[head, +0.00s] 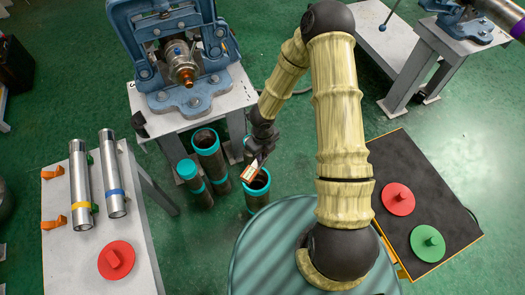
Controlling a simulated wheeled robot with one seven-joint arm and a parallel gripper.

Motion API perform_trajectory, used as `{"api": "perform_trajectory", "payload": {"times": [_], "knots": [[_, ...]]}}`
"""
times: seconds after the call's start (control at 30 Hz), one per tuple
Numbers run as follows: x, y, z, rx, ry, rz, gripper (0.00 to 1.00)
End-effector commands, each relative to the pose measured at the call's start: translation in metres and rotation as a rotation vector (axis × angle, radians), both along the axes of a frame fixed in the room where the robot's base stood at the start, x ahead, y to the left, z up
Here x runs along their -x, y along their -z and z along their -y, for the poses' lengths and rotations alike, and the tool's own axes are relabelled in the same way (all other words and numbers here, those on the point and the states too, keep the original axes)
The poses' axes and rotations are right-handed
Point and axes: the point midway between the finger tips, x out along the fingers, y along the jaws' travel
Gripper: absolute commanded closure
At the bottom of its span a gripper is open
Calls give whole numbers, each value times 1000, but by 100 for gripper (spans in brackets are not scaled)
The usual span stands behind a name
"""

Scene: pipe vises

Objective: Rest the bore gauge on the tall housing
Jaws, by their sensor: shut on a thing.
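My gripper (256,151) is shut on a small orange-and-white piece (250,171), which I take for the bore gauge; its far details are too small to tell. The gripper and piece show in front of the rim of an open dark pipe with teal bands (258,185). I cannot tell whether they touch it. Another open teal-rimmed pipe (209,153) stands to the left, and a teal-topped one (193,180) stands beside that. These upright pipes look like the housings; which is the tall one is hard to tell from above.
A blue vise (185,95) on a white stand holds a metal part. The left table (75,255) bears two steel pipes (81,185) (111,175) and a red disc (116,260). A black mat (390,160) at right bears red (398,198) and green discs (428,242).

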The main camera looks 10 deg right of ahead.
Motion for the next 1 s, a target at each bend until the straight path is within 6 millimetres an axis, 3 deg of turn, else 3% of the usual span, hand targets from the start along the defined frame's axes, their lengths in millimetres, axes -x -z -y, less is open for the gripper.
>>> {"api": "perform_trajectory", "payload": {"times": [0.27,1.0], "knots": [[0,11,0,-1,3,1,100],[0,72,0,0,2,1,100]]}}
